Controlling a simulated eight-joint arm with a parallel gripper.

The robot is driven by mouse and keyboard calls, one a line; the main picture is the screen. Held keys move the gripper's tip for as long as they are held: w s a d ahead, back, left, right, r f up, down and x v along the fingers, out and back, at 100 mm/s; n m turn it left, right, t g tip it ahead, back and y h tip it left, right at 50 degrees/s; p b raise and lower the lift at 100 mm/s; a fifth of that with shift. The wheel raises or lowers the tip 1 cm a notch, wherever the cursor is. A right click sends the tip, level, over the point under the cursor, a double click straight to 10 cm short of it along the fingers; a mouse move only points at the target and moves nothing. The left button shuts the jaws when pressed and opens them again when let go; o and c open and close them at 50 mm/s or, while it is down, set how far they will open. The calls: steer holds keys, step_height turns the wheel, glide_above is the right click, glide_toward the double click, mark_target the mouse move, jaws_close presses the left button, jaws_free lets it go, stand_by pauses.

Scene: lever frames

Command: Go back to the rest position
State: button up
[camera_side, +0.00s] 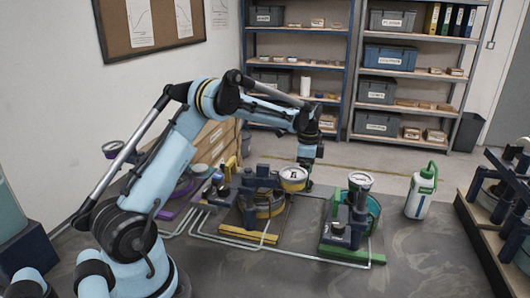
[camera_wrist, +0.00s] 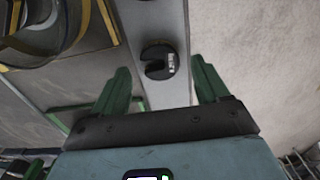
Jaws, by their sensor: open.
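My gripper (camera_side: 309,182) hangs over the bench just behind the yellow lever frame (camera_side: 248,238), its tips partly hidden by a dial gauge (camera_side: 293,177). In the wrist view my gripper (camera_wrist: 160,85) has its two green fingers spread wide, with nothing held between them. A dark slotted disc (camera_wrist: 158,62) with a small pale label lies on a grey strip (camera_wrist: 150,18) beyond the fingertips, apart from them. I cannot tell how far below the fingers it is.
The green lever frame (camera_side: 350,252) stands to the right, with a white bottle (camera_side: 421,192) beside it. A purple frame (camera_side: 168,212) is at the left. A dark rack (camera_side: 508,205) stands at the far right. The bench front is clear. Shelves (camera_side: 345,60) stand behind.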

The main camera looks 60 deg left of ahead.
steer(key=shift+f, duration=1.2)
step_height(320, 180, up, 12)
step_height(320, 180, down, 12)
steer(key=shift+f, duration=0.15)
step_height(320, 180, up, 5)
steer(key=shift+f, duration=0.2)
steer(key=s+d+r, duration=0.2)
steer(key=d+r, duration=0.5)
steer(key=d, duration=0.5)
steer(key=s+a+r+n, duration=0.4)
steer(key=s+a+r, duration=0.1)
steer(key=s+a, duration=0.7)
steer(key=shift+s+d+f, duration=0.1)
steer(key=shift+s+f, duration=0.15)
steer(key=shift+f, duration=1)
steer(key=shift+s+d+f, duration=0.15)
steer(key=shift+s+f, duration=0.15)
steer(key=shift+f, duration=0.95)
steer(key=shift+s+d+f, duration=0.1)
steer(key=shift+s+f, duration=0.15)
steer(key=shift+f, duration=1)
